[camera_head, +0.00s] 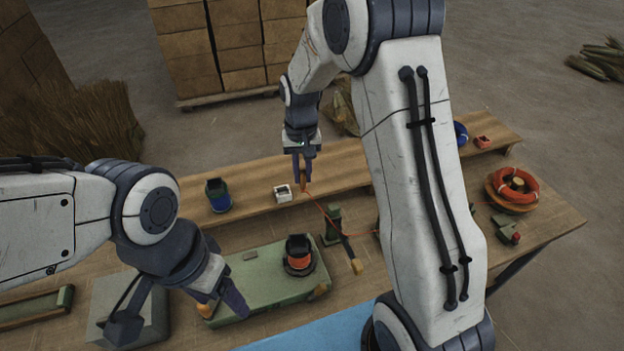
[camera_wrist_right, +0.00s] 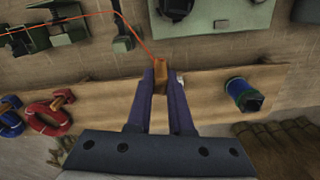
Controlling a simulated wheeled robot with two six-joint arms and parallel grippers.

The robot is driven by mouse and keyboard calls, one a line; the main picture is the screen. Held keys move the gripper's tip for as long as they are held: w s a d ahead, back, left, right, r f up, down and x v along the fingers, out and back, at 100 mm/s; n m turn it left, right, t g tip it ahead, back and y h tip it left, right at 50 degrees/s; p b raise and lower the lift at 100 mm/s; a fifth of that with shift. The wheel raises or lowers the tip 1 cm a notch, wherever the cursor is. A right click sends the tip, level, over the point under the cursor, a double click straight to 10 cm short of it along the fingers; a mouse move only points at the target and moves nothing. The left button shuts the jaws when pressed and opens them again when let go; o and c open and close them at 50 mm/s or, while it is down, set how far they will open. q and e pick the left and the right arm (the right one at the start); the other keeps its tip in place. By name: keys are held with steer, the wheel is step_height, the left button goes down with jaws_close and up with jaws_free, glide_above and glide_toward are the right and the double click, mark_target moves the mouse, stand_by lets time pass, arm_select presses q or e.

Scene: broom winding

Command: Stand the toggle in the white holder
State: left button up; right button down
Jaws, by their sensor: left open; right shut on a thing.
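The toggle (camera_head: 304,187) is a small wooden peg with an orange cord tied to it. My right gripper (camera_head: 304,174) is shut on it, pointing down over the raised plank. In the right wrist view the toggle (camera_wrist_right: 160,76) sits between the fingertips. The white holder (camera_head: 283,193) is a small block with a dark opening on the plank, just left of the toggle. In the right wrist view it is mostly hidden behind a finger. My left gripper (camera_head: 178,312) is open at the lower left, near the green machine's wooden knob (camera_head: 206,310).
A green machine base (camera_head: 262,282) carries an orange-wound spool (camera_head: 299,256). The orange cord (camera_head: 328,217) runs past a green post (camera_head: 332,222). A red coil (camera_head: 514,186) lies at the right.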

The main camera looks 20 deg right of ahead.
steer(key=w+a+p, duration=0.2)
steer(key=w+p, duration=0.2)
steer(key=w, duration=0.8)
steer(key=shift+p, duration=0.35)
step_height(320, 180, down, 11)
steer(key=w+b, duration=0.1)
steer(key=b, duration=0.5)
steer(key=shift+a, duration=0.45)
steer(key=shift+r, duration=0.15)
steer(key=shift+b, duration=0.3)
steer(key=shift+f+b, duration=0.3)
steer(key=shift+f, duration=0.4)
steer(key=shift+f, duration=0.1)
stand_by(0.3)
